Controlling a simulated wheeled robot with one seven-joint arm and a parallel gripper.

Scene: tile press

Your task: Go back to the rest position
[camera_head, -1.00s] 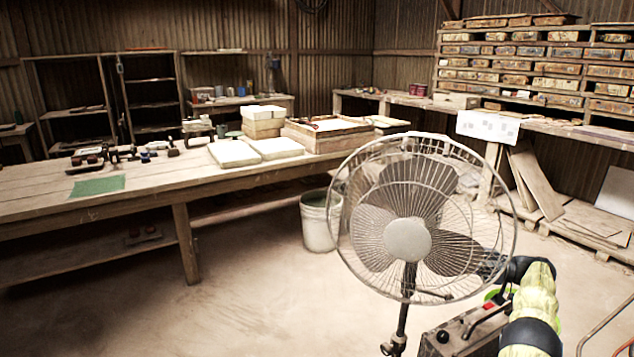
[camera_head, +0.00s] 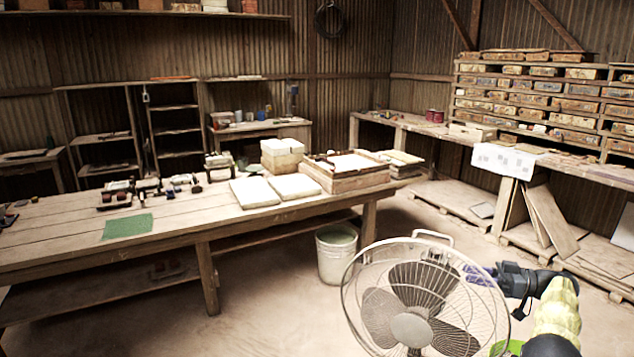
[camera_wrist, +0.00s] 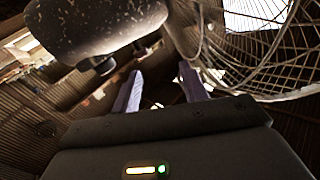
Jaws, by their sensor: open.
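My gripper (camera_head: 476,271) is at the right in the head view, just behind the upper right edge of the fan's wire guard. Its purple fingers point left and partly show through the wires. In the wrist view the two fingers (camera_wrist: 158,80) stand apart with nothing between them. The pedestal fan (camera_head: 412,330) is at the bottom in the head view. In the wrist view its guard (camera_wrist: 262,62) is close on the right. A dark speckled rounded body (camera_wrist: 95,25), seemingly the fan's motor housing, is close above the left finger.
A long wooden table (camera_head: 60,232) on the left carries small tools, a green mat (camera_head: 128,226), white tiles (camera_head: 255,193) and a wooden frame (camera_head: 345,178). A white bucket (camera_head: 336,256) stands by it. A side bench (camera_head: 420,128) runs along the right wall. The floor before the table is open.

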